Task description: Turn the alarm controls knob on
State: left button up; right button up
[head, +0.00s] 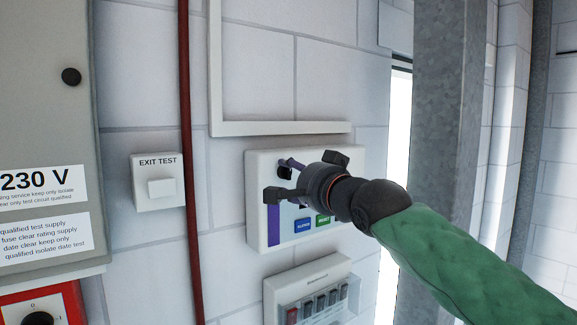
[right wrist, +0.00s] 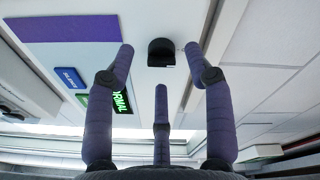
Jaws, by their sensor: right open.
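The alarm controls panel (head: 256,225) is a white box on the brick wall, with a purple strip, a blue button (head: 303,226) and a green label (head: 323,221). Its black knob (right wrist: 161,52) shows in the right wrist view near the top middle, between the spread tips of two purple fingers and beyond a third. In the head view, the knob (head: 285,172) is partly hidden by the fingers. My right gripper (head: 301,177) is open in front of the panel, its fingers around the knob's place; I cannot tell whether they touch it. My left gripper is out of view.
An exit test box (head: 157,182) and a red pipe (head: 189,120) are left of the panel. A grey 230 V cabinet (head: 45,110) stands further left. A switch box (head: 312,290) is below. A metal column (head: 447,90) rises at right, behind my arm.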

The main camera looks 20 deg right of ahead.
aim_at(286, 172)
jog(key=shift+w+r+p, duration=0.15)
jog(key=shift+w+p, duration=0.25)
jog(key=shift+w, duration=0.5)
jog(key=shift+w+a, duration=0.15)
jog(key=shift+w, duration=0.1)
jog(key=shift+s, duration=0.1)
grip_shut()
